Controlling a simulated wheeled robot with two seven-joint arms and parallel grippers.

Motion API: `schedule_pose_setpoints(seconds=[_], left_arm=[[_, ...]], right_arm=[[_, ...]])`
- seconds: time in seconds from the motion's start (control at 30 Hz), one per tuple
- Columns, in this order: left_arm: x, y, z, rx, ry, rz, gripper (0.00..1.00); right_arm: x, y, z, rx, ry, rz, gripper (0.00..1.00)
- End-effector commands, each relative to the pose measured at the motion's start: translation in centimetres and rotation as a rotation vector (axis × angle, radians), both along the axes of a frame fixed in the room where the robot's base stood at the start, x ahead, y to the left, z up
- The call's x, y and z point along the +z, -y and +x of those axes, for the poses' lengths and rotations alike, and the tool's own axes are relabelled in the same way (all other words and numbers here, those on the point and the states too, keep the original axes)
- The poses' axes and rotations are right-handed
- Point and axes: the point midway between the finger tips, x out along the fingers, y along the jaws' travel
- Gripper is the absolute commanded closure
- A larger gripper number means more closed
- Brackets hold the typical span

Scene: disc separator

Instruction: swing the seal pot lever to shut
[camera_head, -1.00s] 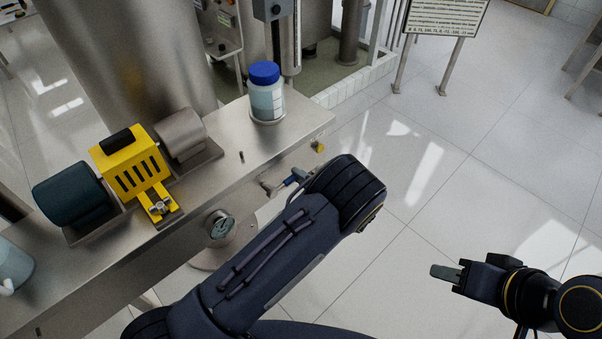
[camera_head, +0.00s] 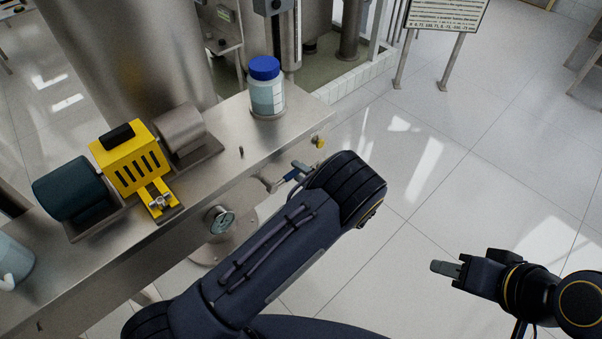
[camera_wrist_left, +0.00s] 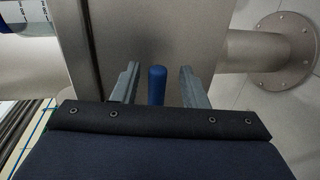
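The seal pot lever (camera_head: 292,174) has a blue handle and sticks out from the front of the steel bench, by a silver fitting. My left gripper (camera_head: 301,170) is at it, mostly hidden by my forearm in the head view. In the left wrist view my left gripper (camera_wrist_left: 158,88) is open, with the blue lever handle (camera_wrist_left: 156,86) between its two fingers. Gaps show on both sides of the handle, so neither finger visibly touches it. My right gripper (camera_head: 447,269) is over the floor at the right, away from the bench; its finger gap cannot be made out.
The steel bench (camera_head: 225,170) carries a blue-lidded jar (camera_head: 267,95) and a yellow machine (camera_head: 133,160) with a dark motor (camera_head: 72,190). A round gauge (camera_head: 220,220) and a yellow knob (camera_head: 319,142) are on its front.

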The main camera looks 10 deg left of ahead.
Motion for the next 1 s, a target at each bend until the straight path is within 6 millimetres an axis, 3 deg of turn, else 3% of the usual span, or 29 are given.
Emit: schedule_pose_setpoints(seconds=[0.17,0.6,1.0], left_arm=[[0.1,0.5,-0.3,-0.002,0.002,0.0,0.6],[1.3,5.6,-4.3,-0.002,0.001,-0.001,0.6],[1.5,6.1,-4.7,0.0,0.0,0.0,0.6]], right_arm=[[-0.2,0.0,0.0,0.0,0.0,0.0,0.64],[-1.2,0.0,0.0,0.0,0.0,0.0,0.64],[-1.2,0.0,0.0,0.0,0.0,0.0,0.64]])
